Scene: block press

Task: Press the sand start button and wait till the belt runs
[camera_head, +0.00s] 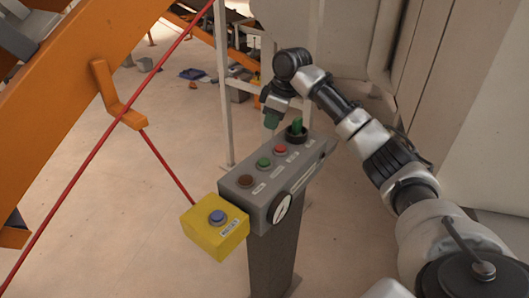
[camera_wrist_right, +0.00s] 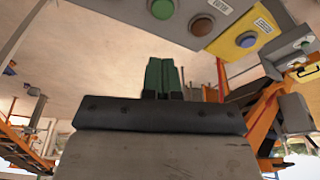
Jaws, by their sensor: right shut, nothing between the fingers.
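A grey control box (camera_head: 297,178) on a dark post carries a brown button (camera_head: 245,181), a green button (camera_head: 263,163), a red button (camera_head: 280,149) and a green selector knob (camera_head: 297,129). Their labels are too small to read, so I cannot tell which is the sand start button. My right gripper (camera_head: 272,120) hangs above the box's far edge, near the red button, apart from the buttons as far as I see. In the right wrist view its green fingers (camera_wrist_right: 162,77) are together and empty; the green button (camera_wrist_right: 163,9) and brown button (camera_wrist_right: 202,26) show beyond them. My left gripper is out of view.
A yellow box (camera_head: 203,240) with a blue button (camera_head: 217,217) adjoins the control box's near left end. A red cord (camera_head: 165,165) runs beside orange framework (camera_head: 85,75). A pale post (camera_head: 224,90) stands behind; a pale wall (camera_head: 480,130) is at right. Open floor lies left.

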